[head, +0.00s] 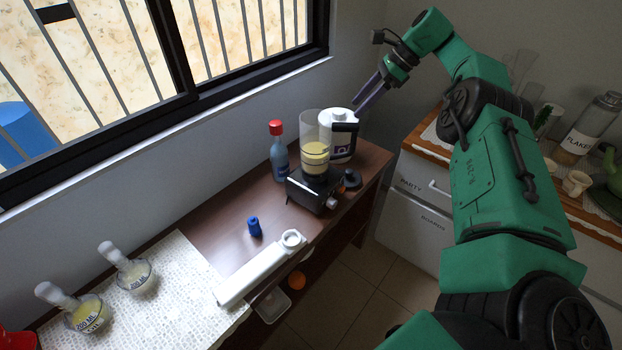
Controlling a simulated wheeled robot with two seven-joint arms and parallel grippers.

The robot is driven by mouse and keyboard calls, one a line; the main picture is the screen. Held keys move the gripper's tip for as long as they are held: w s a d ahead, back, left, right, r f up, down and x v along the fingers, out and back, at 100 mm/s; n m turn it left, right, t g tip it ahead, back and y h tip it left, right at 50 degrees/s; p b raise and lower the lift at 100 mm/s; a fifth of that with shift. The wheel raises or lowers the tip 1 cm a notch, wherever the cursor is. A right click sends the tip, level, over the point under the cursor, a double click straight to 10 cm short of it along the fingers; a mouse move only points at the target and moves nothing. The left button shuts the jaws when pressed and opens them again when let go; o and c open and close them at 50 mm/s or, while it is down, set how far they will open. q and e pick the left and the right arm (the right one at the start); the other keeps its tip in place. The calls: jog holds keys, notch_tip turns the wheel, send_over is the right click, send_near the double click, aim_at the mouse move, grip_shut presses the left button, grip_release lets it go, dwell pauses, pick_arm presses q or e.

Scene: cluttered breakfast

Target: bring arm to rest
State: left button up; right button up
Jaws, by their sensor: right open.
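My right arm (503,180) is green and black and fills the right side of the head view. It reaches up from the lower right and bends at the top. My right gripper (363,106) is at its end, pointing down and to the left. It is open and empty, in front of the wall and above the back right end of the brown table. A white jug (341,143) with a dark handle stands below and left of the fingers in the picture. The gap between fingers and jug is hard to judge. My left gripper is not in view.
A cabinet (412,212) with jars stands right. A barred window is left.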

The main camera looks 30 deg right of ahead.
pick_arm(q)
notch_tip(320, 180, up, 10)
jog(key=p, duration=0.8)
pick_arm(e)
jog(key=v, duration=0.8)
jog(key=shift+r, duration=0.15)
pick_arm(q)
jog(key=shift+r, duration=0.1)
